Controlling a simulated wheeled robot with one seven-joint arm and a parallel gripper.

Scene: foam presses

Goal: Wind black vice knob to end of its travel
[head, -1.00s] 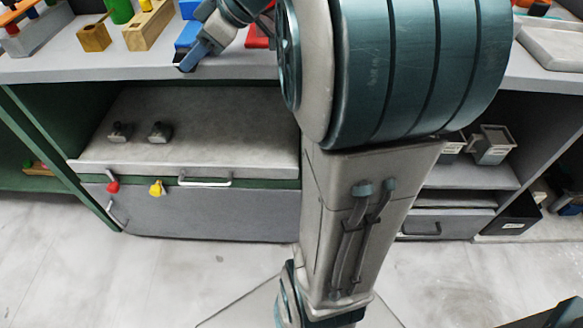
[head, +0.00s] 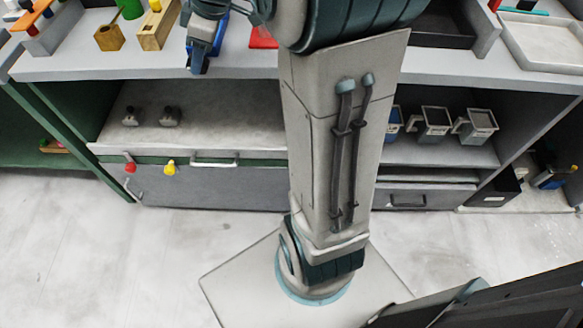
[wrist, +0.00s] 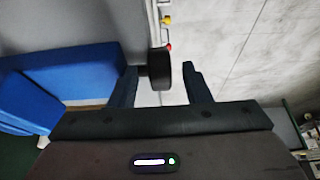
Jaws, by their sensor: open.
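The black vice knob (wrist: 160,69) shows in the wrist view as a dark round shape on a short stem at the blue vice (wrist: 88,62). My gripper (wrist: 158,72) is open, with the knob between its two fingers. The left finger is close to the knob and stem, and whether it touches cannot be told. A gap shows between the knob and the right finger. In the head view my gripper (head: 200,66) is at the bench's front edge, and the knob cannot be made out there.
The grey bench (head: 130,66) holds a wooden block (head: 157,32) and a smaller one (head: 109,38). Below are a red knob (head: 130,167), a yellow knob (head: 169,167) and a drawer handle (head: 214,162). Grey bins (head: 475,124) stand on the right shelf.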

